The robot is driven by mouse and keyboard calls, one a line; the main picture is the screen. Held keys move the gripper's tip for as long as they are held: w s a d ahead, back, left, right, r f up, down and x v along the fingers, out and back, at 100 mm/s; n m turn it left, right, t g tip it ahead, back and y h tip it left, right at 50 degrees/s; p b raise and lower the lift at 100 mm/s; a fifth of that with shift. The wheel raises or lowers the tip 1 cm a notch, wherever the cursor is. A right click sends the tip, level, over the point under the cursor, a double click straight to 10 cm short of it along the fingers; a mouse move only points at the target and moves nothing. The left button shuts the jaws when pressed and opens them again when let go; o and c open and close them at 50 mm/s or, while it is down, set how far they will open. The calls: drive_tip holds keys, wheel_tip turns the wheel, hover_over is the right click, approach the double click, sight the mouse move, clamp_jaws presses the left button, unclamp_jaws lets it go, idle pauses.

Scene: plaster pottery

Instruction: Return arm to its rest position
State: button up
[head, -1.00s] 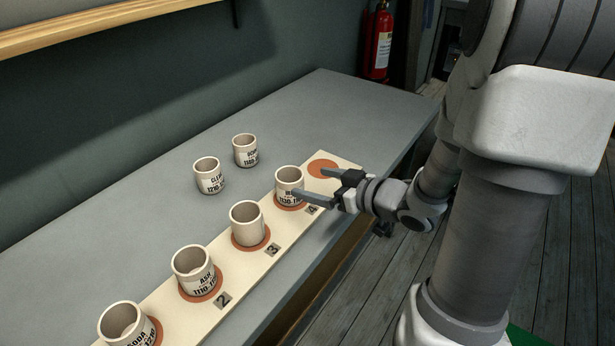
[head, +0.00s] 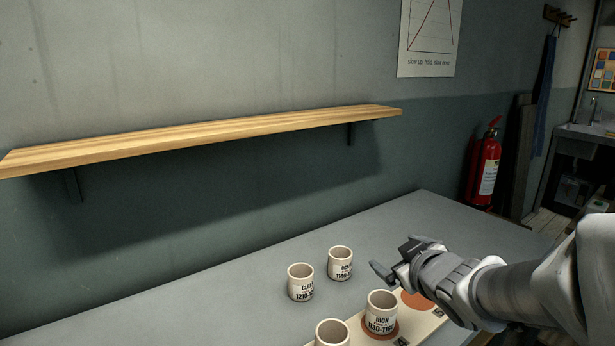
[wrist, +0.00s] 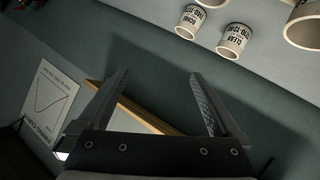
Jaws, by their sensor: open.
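My gripper (head: 392,258) is open and empty in the head view, raised above the right end of the table. Its two spread fingers (wrist: 155,95) also show in the wrist view, with nothing between them. The cup marked IRON (head: 382,313) stands upright on a round orange spot of the pale board (head: 432,326), just below and left of my gripper. A bare orange spot (head: 416,299) lies beside it, partly hidden by my arm. Another cup (head: 332,334) is cut off at the bottom edge.
Two cups, one marked CLEAR (head: 301,282) and one behind it (head: 340,263), stand upright on the grey table (head: 240,285). A wooden shelf (head: 210,136) juts from the wall above. A red fire extinguisher (head: 486,168) hangs at the right. The shelf's visible top is bare.

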drive_tip(key=s+a+r+m+g+h, duration=0.2)
drive_tip(key=s+a+r+m, duration=0.2)
drive_tip(key=s, duration=0.3)
drive_tip(key=s+d+f+m+g, duration=0.1)
drive_tip(key=s+f+g, duration=0.15)
drive_tip(key=s, duration=0.55)
drive_tip(key=s+d+f+m+g, duration=0.1)
drive_tip(key=s+f+m+g, duration=0.15)
drive_tip(key=s, duration=0.65)
wheel_tip(320, 180, up, 13)
drive_tip(key=w+p, duration=0.1)
drive_tip(key=p, duration=1.1)
drive_tip(key=shift+f+n+g+y, duration=0.2)
drive_tip(key=shift+n+g+y, duration=0.1)
drive_tip(key=shift+n+y, duration=0.1)
